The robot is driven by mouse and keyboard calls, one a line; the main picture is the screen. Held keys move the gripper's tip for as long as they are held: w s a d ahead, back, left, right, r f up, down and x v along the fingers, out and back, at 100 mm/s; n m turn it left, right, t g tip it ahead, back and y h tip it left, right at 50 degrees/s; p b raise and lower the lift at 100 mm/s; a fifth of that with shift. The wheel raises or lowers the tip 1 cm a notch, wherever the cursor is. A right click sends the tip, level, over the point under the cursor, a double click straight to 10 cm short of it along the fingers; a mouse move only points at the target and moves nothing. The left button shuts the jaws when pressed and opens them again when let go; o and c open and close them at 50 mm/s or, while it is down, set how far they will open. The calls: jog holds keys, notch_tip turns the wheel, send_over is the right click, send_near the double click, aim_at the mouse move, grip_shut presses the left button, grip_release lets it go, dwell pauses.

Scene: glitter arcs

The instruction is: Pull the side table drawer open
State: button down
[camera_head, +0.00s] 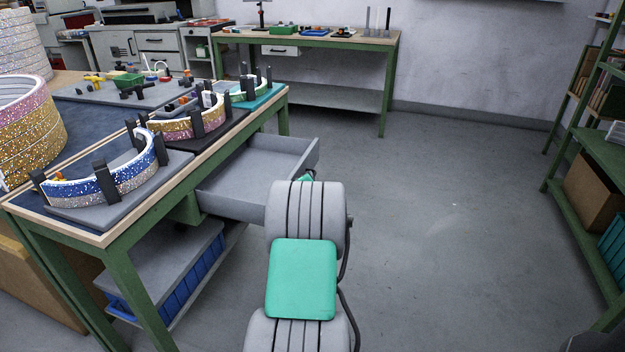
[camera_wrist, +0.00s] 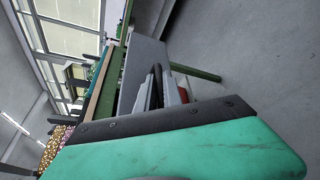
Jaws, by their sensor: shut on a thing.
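The grey side table drawer (camera_head: 252,168) stands well out from the right side of the green-framed side table (camera_head: 125,242) in the head view. It looks empty where its inside shows. In the wrist view the drawer front (camera_wrist: 143,62) is a grey panel, seen turned on its side. My gripper (camera_wrist: 158,88) is shut on the dark drawer handle (camera_wrist: 153,80) at that panel. In the head view my grey arm hides the fingers and the handle.
Glittery arcs in black holders, including a blue one (camera_head: 100,183), stand on the tabletop. Blue bins (camera_head: 195,275) sit on the shelf below. A green shelf rack (camera_head: 590,170) stands at the right. Open floor (camera_head: 450,220) lies right of my arm.

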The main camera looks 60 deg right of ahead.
jog(key=c, duration=1.8)
grip_release()
jog(key=shift+o, duration=0.2)
jog(key=p+v, duration=0.2)
jog(key=v, duration=0.5)
jog(key=shift+s+a+r, duration=0.15)
jog(key=shift+s+a, duration=0.1)
jog(key=shift+a, duration=0.05)
